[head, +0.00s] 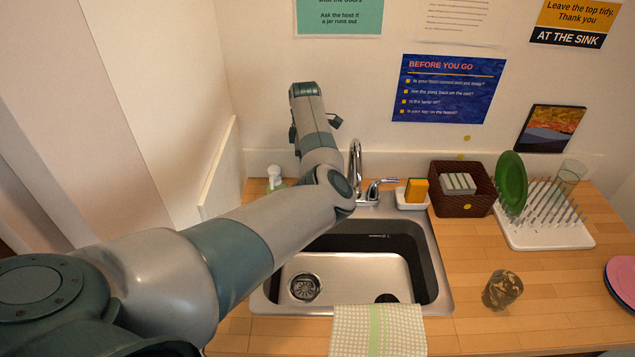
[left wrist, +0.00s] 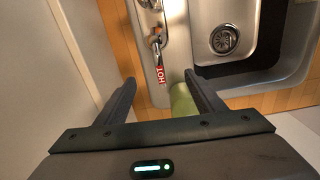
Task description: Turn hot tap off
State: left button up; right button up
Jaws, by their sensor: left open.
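The chrome tap (head: 355,160) stands behind the sink (head: 440,280), with one lever (head: 382,184) showing on its right. The hot lever (left wrist: 155,48) shows in the left wrist view, with a red HOT tag (left wrist: 160,75) at its near end. In the head view my arm hides this lever. My left gripper (left wrist: 160,79) is open, its two dark fingers on either side of the tag, with gaps to both. I cannot tell the height between fingers and lever. In the head view my arm mostly hides this gripper. I see no clear water stream. My right gripper is out of view.
A soap bottle (head: 275,178) stands left of the tap; a green thing (left wrist: 183,100) is beside the right finger. A sponge (head: 416,188), brown basket (head: 447,203) and dish rack (head: 550,230) stand right. A glass (head: 502,289) and cloth (head: 378,330) are in front.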

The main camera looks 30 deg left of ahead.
pick_arm(q)
jog(key=shift+r, duration=1.3)
jog(key=shift+f, duration=0.1)
